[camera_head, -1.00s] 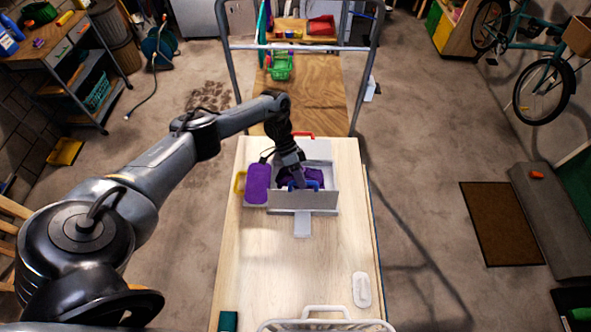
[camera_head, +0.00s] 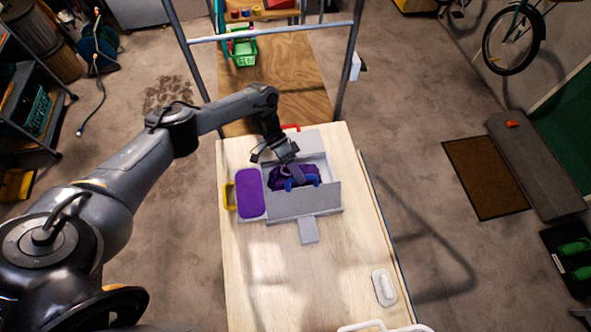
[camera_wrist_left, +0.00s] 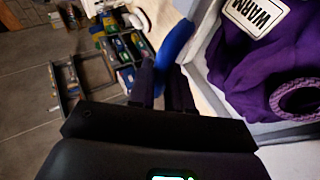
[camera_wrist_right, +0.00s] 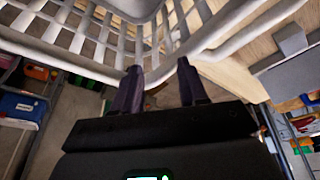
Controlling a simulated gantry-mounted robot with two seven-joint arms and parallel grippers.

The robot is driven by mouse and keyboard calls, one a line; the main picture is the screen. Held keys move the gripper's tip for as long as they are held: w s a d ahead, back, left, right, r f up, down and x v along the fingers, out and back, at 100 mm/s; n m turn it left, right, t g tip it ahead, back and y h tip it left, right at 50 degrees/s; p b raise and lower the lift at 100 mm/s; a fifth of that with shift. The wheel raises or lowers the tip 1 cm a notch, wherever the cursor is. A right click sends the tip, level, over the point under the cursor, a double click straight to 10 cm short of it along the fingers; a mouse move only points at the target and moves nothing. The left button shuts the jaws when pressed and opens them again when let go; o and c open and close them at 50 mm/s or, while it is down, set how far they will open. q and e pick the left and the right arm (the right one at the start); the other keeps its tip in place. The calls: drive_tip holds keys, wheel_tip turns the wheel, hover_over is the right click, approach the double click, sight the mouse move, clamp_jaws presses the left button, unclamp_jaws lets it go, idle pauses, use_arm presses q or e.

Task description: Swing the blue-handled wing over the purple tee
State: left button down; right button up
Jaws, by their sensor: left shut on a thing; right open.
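A grey folding board (camera_head: 308,142) lies on the table. The purple tee (camera_head: 283,180) is bunched in its middle, partly hidden by a grey panel (camera_head: 305,202) that seems to stand up on the near side. A flat purple piece (camera_head: 251,192) covers the left side, beside a yellow handle (camera_head: 229,196). My right gripper (camera_wrist_right: 160,72) is open, outside the head view.
A white lattice basket (camera_wrist_right: 75,35) is close in front of my right gripper; its rim shows at the table's near edge (camera_head: 385,327). A white object (camera_head: 383,287) lies at the near right. A red handle (camera_head: 290,127) is at the board's back.

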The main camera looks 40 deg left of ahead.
use_arm(q)
drive_tip(key=shift+s+d+f, duration=0.1)
drive_tip(key=shift+s+f, duration=0.2)
drive_tip(key=c, duration=1.3)
unclamp_jaws()
drive_tip(key=shift+c, duration=0.2)
drive_tip(key=shift+s+d, duration=0.15)
drive_tip(key=shift+r, duration=0.1)
